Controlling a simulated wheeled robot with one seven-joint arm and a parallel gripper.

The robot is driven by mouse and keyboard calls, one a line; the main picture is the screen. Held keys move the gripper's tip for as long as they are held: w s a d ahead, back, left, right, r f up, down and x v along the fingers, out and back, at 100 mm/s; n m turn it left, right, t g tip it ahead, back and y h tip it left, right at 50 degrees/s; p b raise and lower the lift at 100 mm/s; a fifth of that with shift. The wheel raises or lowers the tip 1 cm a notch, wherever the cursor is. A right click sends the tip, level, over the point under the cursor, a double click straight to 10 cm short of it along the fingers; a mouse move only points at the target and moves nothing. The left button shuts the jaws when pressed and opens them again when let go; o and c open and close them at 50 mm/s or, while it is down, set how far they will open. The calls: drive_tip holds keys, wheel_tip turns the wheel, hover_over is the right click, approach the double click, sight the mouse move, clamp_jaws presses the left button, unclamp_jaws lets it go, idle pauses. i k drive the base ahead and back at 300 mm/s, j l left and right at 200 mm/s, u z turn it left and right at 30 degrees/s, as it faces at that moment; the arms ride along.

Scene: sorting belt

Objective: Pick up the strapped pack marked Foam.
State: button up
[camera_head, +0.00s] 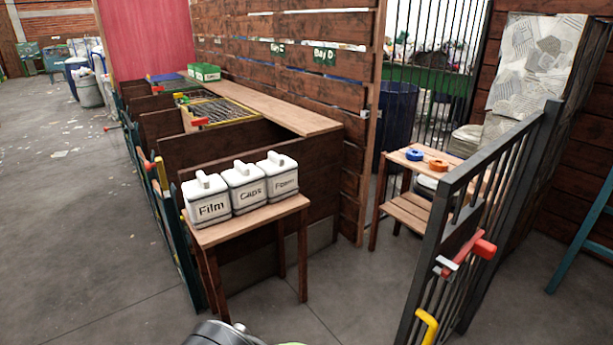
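Three white packs with raised handles on top stand in a row on a small wooden table (245,224). The right-hand pack (282,182) carries a dark label that appears to read Foam. The middle pack (243,188) reads Caps and the left one (206,204) reads Film. The packs stand close together, upright. My gripper's fingers are not in view; only a rounded grey and black part, apparently of my arm, and a bit of green show at the bottom edge, below the table.
A dark metal gate (480,200) with a red latch (484,248) stands at the right. Behind it, a wooden stand (405,215) holds blue and orange rings. Wooden bays (215,145) lie behind the packs. The concrete floor is open at the left.

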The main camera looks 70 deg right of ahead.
sight(281, 171)
drive_tip(key=i+l+z, duration=0.2)
drive_tip(key=z, duration=0.3)
drive_tip(key=i+z, duration=0.7)
drive_tip(key=z, duration=0.3)
drive_tip(key=i+l+u, duration=0.2)
drive_tip(key=i+l, duration=0.65)
drive_tip(key=i+l+u, duration=0.25)
